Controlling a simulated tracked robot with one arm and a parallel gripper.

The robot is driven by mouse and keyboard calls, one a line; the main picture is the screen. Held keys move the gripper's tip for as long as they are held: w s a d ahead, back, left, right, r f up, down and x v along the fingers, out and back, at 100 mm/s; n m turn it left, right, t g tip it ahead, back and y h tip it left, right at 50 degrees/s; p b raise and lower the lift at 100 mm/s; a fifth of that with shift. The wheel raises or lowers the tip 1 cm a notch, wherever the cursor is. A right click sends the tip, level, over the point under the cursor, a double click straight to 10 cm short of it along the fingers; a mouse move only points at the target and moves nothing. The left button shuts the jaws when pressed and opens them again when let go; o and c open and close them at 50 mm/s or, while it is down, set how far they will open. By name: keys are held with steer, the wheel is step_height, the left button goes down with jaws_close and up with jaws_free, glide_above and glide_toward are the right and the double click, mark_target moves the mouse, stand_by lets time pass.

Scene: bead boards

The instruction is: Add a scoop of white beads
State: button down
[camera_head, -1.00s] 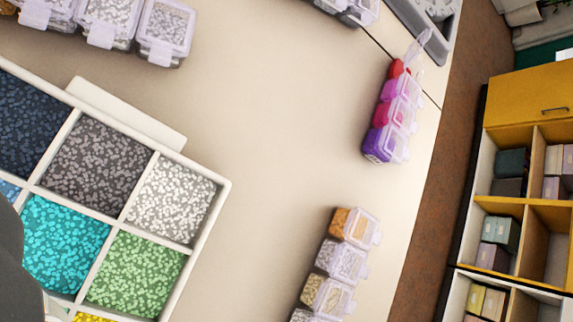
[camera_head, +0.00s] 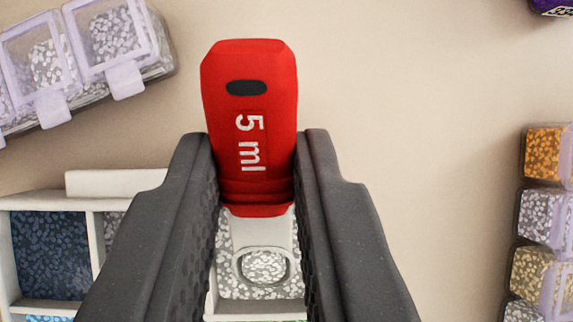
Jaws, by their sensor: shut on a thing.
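My gripper (camera_head: 257,150) is closed on a red scoop handle (camera_head: 248,100) marked "5 ml", with one dark finger on each side. Below the red part, a pale neck and a rounded loop-like end (camera_head: 264,266) show between the fingers. White beads (camera_head: 232,285) lie in a compartment around and behind that end. I cannot tell whether the beads seen inside the loop are held in the scoop or lie under it. The white bead tray (camera_head: 22,200) is at the lower left, and my fingers hide much of it.
Dark blue beads (camera_head: 50,255) fill a tray compartment at the left. Lidded clear boxes of beads (camera_head: 118,38) stand at the upper left. More small boxes (camera_head: 545,155) line the right edge. The pale table (camera_head: 430,120) is clear between them.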

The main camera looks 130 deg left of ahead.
mark_target(248, 108)
steer(key=shift+w+d+r+p, duration=0.1)
steer(key=shift+d+r+p, duration=0.1)
steer(key=shift+r+p, duration=0.55)
steer(key=shift+w+d+r+p, duration=0.1)
steer(key=shift+d+r+p, duration=0.05)
steer(key=shift+r+p, duration=0.55)
steer(key=shift+w+d+r+g+y+p, duration=0.15)
steer(key=shift+d+g+y+p, duration=0.2)
steer(key=shift+y+p, duration=1.05)
steer(key=shift+w+d+r+g+y+p, duration=0.1)
steer(key=shift+d+g+y+p, duration=0.25)
steer(key=shift+p, duration=1.9)
steer(key=shift+w+d+r+y+p, duration=0.1)
steer(key=shift+d+r+y+p, duration=0.45)
steer(key=shift+y, duration=0.5)
steer(key=shift+a, duration=0.1)
steer(key=shift+r, duration=0.1)
